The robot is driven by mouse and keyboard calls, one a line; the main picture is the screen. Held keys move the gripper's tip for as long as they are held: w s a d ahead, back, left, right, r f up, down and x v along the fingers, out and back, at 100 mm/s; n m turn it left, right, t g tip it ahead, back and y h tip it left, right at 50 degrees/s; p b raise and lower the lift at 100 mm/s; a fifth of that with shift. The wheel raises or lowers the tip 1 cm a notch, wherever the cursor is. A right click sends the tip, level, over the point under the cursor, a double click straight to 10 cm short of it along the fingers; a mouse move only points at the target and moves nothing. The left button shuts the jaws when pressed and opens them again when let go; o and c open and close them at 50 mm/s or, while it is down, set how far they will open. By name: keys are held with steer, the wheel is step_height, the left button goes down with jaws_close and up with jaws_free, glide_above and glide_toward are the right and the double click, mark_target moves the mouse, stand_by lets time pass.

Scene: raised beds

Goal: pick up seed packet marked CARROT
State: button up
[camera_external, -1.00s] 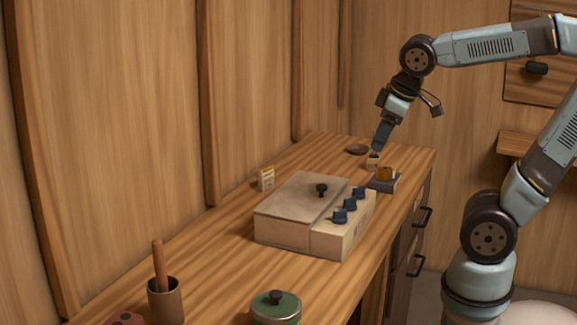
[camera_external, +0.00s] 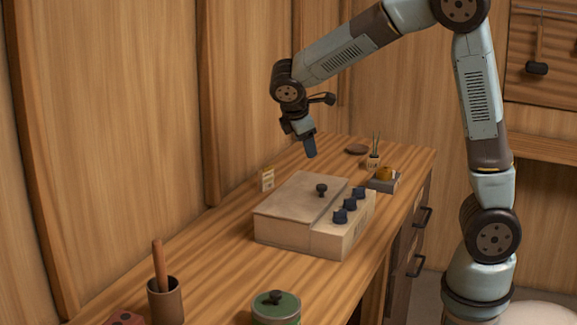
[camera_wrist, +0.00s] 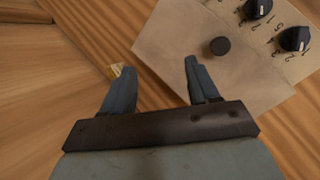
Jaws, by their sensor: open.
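A small upright cream-and-yellow packet (camera_external: 267,179) stands on the bench near the wall, left of the wooden box. Its lettering is too small to read. In the wrist view a small pale yellow corner, likely the same packet (camera_wrist: 117,69), shows beside the left fingertip. My gripper (camera_external: 311,151) is in the air above the bench, right of the packet and higher than it. In the wrist view my gripper (camera_wrist: 157,67) has its fingers apart with nothing between them.
A wooden box with a lid knob and dark dials (camera_external: 297,213) fills mid-bench. Behind it are a small pot with thin sticks (camera_external: 373,163), a dark dish (camera_external: 357,149) and a grey tray (camera_external: 384,185) holding an orange thing. A green tin (camera_external: 276,308) and brown cup (camera_external: 165,301) stand in front.

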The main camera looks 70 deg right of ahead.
steer(key=w+d+f+n+g+h, duration=0.1)
steer(key=w+f+n+h, duration=0.5)
steer(key=w, duration=0.5)
steer(key=n+t+h, duration=0.1)
steer(key=n+h, duration=0.1)
steer(key=n, duration=0.1)
glide_toward(262, 170)
steer(key=x, duration=0.5)
steer(key=shift+w+f, duration=0.15)
steer(key=shift+f, duration=0.15)
steer(key=shift+r+x, duration=0.15)
steer(key=shift+x, duration=1.35)
steer(key=shift+r+x, duration=0.15)
steer(key=shift+x, duration=1.35)
steer(key=shift+d, duration=0.1)
jaws_close()
